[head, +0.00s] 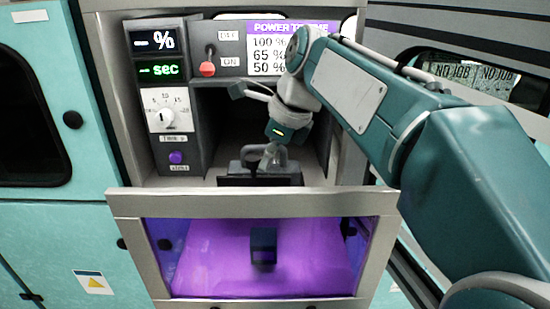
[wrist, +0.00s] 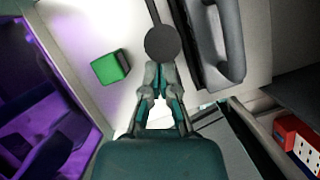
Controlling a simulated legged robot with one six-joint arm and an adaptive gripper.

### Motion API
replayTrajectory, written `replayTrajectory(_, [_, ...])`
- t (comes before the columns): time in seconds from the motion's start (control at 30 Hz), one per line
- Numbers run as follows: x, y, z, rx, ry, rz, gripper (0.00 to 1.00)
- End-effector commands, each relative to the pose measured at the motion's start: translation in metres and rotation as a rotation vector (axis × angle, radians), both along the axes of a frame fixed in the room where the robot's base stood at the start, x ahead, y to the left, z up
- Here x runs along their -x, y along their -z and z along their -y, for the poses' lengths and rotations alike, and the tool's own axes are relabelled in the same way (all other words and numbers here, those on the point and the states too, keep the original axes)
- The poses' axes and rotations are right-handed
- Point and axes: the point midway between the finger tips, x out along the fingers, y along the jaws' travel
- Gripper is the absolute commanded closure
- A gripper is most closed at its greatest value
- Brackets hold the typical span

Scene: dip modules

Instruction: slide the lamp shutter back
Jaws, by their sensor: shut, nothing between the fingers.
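My gripper (head: 268,160) is shut and empty, pointing down in the recess above the purple-lit lamp chamber (head: 195,262). In the wrist view its closed fingertips (wrist: 160,68) are right at a round dark knob (wrist: 168,43) on a thin rod; whether they touch it I cannot tell. A dark plate (head: 260,181) lies under my gripper in the head view, beside a dark grey loop handle (head: 248,153). A grey bar handle (wrist: 234,60) stands right of the knob in the wrist view. I cannot tell for certain which of these parts is the shutter.
A dark block (head: 263,240) stands inside the lit chamber behind its window. A green cube (wrist: 110,68) lies left of my fingers, and a red box (wrist: 297,138) is at right.

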Motion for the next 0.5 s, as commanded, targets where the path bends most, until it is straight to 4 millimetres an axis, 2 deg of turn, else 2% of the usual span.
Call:
replayTrajectory(0.03, [0.000,0.000,-0.012,-0.001,-0.006,0.002,1.00])
replayTrajectory(0.2, [-0.001,0.001,-0.049,0.003,-0.006,0.001,1.00])
replayTrajectory(0.33, [-0.002,0.001,-0.063,0.003,-0.001,0.001,1.00])
replayTrajectory(0.5, [-0.002,0.001,-0.065,0.001,-0.001,0.001,1.00])
